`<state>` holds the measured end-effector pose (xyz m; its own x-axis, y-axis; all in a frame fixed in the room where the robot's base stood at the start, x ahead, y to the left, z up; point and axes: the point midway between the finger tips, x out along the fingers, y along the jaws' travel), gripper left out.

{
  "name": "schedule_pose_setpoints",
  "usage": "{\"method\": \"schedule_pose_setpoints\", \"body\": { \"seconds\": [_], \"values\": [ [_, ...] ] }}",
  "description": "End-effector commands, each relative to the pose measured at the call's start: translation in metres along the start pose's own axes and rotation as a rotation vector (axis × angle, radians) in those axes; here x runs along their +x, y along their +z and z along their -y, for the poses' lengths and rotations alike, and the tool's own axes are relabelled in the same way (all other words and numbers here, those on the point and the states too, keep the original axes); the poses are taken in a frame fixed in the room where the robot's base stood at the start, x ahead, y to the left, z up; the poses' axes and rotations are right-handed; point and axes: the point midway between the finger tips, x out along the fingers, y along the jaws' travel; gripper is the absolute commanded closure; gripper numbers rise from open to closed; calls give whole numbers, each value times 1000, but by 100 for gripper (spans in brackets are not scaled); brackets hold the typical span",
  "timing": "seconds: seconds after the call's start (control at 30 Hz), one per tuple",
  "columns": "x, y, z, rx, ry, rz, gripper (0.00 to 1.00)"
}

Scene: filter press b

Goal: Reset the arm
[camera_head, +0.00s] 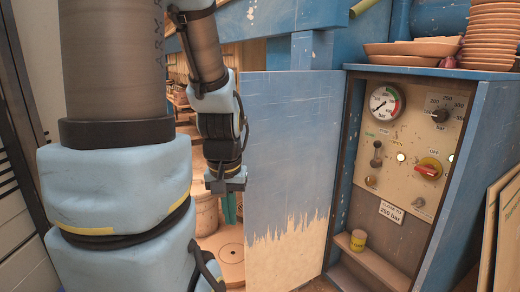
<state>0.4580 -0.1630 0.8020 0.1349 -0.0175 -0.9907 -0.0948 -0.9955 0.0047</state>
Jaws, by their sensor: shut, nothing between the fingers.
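My arm fills the left of the head view, with light blue covers and dark joints. It reaches up and back, then hangs down to my gripper (224,187).
The control panel (400,145) at right has a gauge (385,102), a dial, a lever and a red rotary switch (428,171). A small yellow tin (358,240) stands on the ledge below. Stacked clay plates (490,35) sit on top. Boards lean at the right edge.

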Motion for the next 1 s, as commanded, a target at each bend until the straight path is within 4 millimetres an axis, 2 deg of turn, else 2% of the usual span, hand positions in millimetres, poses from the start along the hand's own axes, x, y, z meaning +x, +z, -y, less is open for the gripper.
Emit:
{"method": "schedule_pose_setpoints", "body": {
  "seconds": [0.03, 0.3, 0.4, 0.6, 1.0],
  "values": [
    [-24, -4, 0, 1, 0, -1, 100],
    [-99, -14, 0, 4, 0, -2, 100],
    [-119, -17, -1, 4, 0, -2, 100],
    [-135, -20, -1, 5, 0, -2, 100],
    [-133, -20, -1, 5, 0, -3, 100]
  ]
}}
